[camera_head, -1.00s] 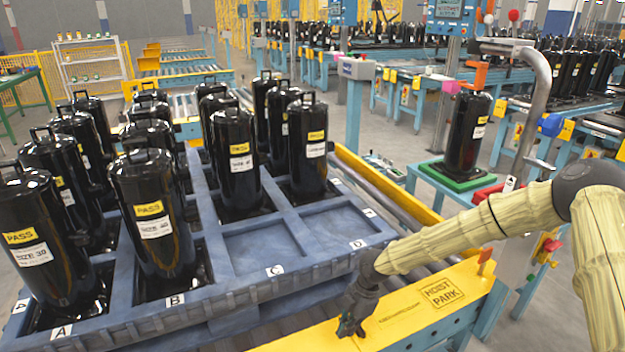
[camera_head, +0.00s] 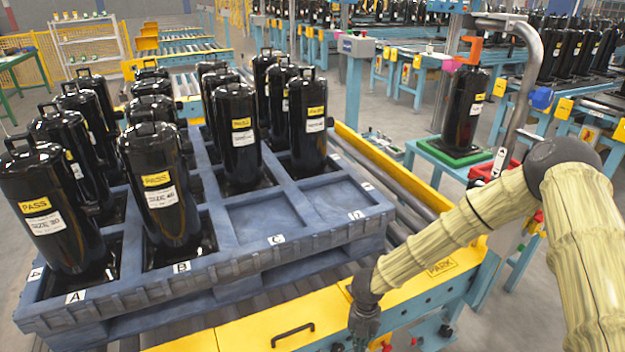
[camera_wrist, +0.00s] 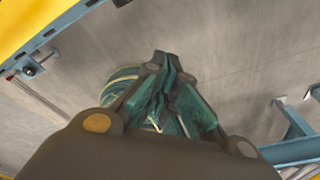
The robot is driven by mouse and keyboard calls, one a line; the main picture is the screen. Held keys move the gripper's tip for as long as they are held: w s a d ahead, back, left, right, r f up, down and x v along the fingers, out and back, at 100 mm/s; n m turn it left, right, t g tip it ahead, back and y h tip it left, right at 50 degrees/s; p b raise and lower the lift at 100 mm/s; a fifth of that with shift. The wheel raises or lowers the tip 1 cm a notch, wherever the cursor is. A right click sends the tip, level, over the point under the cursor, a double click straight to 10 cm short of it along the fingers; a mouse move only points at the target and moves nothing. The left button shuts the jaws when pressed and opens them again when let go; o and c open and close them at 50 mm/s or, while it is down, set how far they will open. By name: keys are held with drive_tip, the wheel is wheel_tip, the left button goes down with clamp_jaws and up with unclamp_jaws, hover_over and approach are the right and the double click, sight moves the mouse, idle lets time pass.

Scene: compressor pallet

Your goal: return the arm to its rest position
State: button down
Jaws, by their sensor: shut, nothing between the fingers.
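My gripper (camera_head: 362,328) hangs pointing down at the front edge of the yellow conveyor frame (camera_head: 258,330), at the lower middle of the head view. In the wrist view my gripper (camera_wrist: 168,80) has its fingers together with nothing between them. Grey floor (camera_wrist: 225,60) shows beyond the fingers. A round green banded thing (camera_wrist: 122,85) is partly hidden behind them. My arm, in a pale ribbed sleeve, bends down from the right side of the head view.
One compressor (camera_head: 465,110) stands on a green pad at right. A curved grey hoist pipe (camera_head: 522,85) rises close behind my arm. A handle (camera_head: 292,335) sits on the yellow frame.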

drive_tip(key=s+d+f+n+t+h, duration=0.1)
drive_tip(key=s+d+f+n, duration=0.25)
drive_tip(key=s+n, duration=0.5)
drive_tip(key=s+d+f+n+t+h, duration=0.15)
drive_tip(key=s+d+n, duration=0.3)
drive_tip(key=n, duration=0.65)
drive_tip(key=s+d+r+n+y, duration=0.1)
drive_tip(key=s+r+n+y, duration=0.1)
drive_tip(key=s+n, duration=1.4)
drive_tip(key=n, duration=0.3)
drive_tip(key=shift+s+g, duration=0.35)
